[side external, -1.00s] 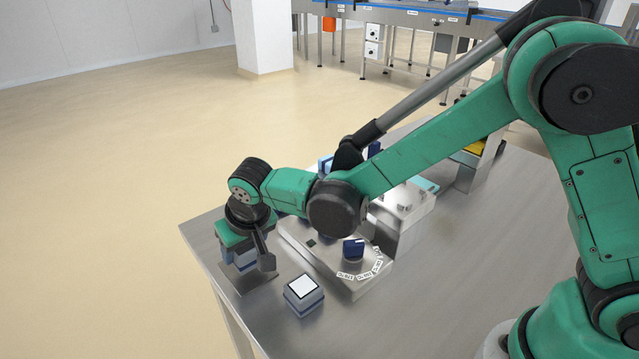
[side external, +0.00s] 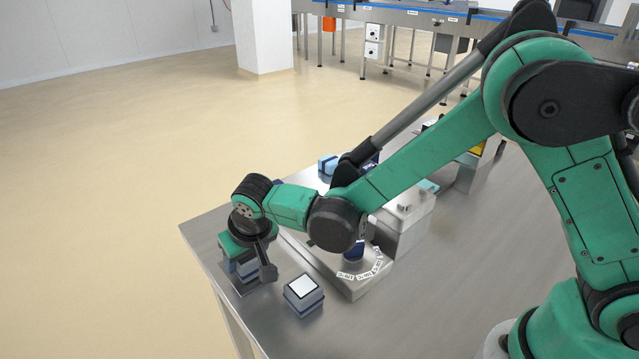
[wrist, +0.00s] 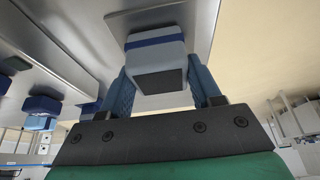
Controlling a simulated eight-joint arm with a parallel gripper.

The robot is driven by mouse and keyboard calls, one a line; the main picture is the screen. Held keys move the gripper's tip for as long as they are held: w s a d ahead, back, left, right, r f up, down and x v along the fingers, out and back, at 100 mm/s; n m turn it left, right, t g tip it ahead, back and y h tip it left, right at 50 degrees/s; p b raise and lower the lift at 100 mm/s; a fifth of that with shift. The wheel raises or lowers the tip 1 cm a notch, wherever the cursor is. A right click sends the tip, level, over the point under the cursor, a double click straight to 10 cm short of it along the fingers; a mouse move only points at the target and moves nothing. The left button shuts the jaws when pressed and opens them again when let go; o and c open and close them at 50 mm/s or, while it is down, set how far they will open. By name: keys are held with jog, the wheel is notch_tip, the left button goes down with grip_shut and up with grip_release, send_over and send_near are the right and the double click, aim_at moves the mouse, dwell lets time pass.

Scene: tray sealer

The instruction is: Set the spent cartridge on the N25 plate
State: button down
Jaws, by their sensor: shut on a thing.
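My gripper (wrist: 158,92) is shut on a grey-blue cartridge (wrist: 155,62) with a dark square on the face turned to the wrist camera. In the side external view my gripper (side external: 245,272) points down near the table's left corner, and the cartridge is partly hidden by it. A flat metal plate (wrist: 180,99) lies beyond the cartridge in the wrist view; its edge (side external: 230,283) shows below the gripper in the side view. I cannot tell whether the cartridge touches the plate. No N25 marking is legible.
A second blue-grey block (side external: 304,294) with a white top stands on the table, right of my gripper.

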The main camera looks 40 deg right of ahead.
jog(key=shift+c, duration=0.5)
grip_release()
jog(key=shift+r, duration=0.15)
jog(key=shift+r, duration=3.85)
jog(key=s+d+r+t, duration=0.1)
jog(key=s+d+r, duration=0.1)
jog(key=s+d, duration=0.4)
jog(key=s+d+r+t, duration=0.1)
jog(key=s+d+r, duration=0.1)
jog(key=s+d, duration=0.4)
jog(key=d, duration=0.4)
jog(key=shift+s+d+t, duration=0.25)
jog(key=shift+s+t, duration=0.05)
jog(key=shift+s, duration=0.1)
